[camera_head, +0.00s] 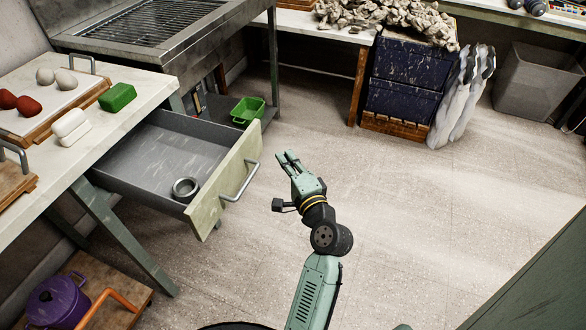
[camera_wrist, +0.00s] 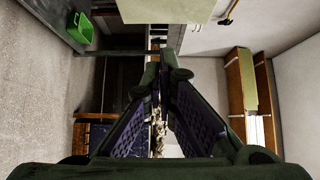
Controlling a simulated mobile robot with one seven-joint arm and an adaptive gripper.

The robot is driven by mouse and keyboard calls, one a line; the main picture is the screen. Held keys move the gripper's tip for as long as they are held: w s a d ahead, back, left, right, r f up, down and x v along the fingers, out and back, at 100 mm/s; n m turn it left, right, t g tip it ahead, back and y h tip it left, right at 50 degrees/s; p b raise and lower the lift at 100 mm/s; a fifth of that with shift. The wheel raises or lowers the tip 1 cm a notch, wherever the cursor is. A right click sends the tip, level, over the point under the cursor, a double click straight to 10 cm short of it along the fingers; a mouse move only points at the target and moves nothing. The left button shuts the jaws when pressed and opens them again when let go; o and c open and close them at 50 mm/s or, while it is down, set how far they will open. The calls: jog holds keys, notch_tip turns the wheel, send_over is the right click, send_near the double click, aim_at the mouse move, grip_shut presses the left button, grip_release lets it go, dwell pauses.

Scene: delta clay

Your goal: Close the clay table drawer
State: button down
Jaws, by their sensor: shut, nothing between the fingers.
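The clay table drawer (camera_head: 150,165) is pulled well out from under the white-topped table (camera_head: 95,110). It is grey inside, with a pale green front (camera_head: 225,190) and a metal bar handle (camera_head: 243,180). A round metal ring or tin (camera_head: 186,188) lies inside near the front. My gripper (camera_head: 288,156) is to the right of the drawer front, apart from the handle, with its fingers pointing up and slightly left in the head view. In the wrist view my gripper (camera_wrist: 162,62) has its fingertips together and empty. A pale panel edge, possibly the drawer front, shows at the top there.
Red and grey clay lumps, a white block and a green block (camera_head: 118,97) sit on the table. A purple pot (camera_head: 57,301) stands on a low shelf at lower left. A green bin (camera_head: 248,110) is behind the drawer. Open floor (camera_head: 420,210) lies to the right.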

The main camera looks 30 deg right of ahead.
jog(key=shift+w+a+p, duration=0.25)
jog(key=shift+w+a, duration=0.1)
jog(key=shift+w, duration=0.55)
jog(key=shift+w+a+p, duration=0.3)
jog(key=shift+w+a, duration=0.1)
jog(key=shift+w, duration=0.55)
jog(key=shift+w+a+p, duration=0.25)
jog(key=shift+w+a, duration=0.1)
jog(key=shift+w, duration=0.55)
jog(key=shift+w, duration=0.1)
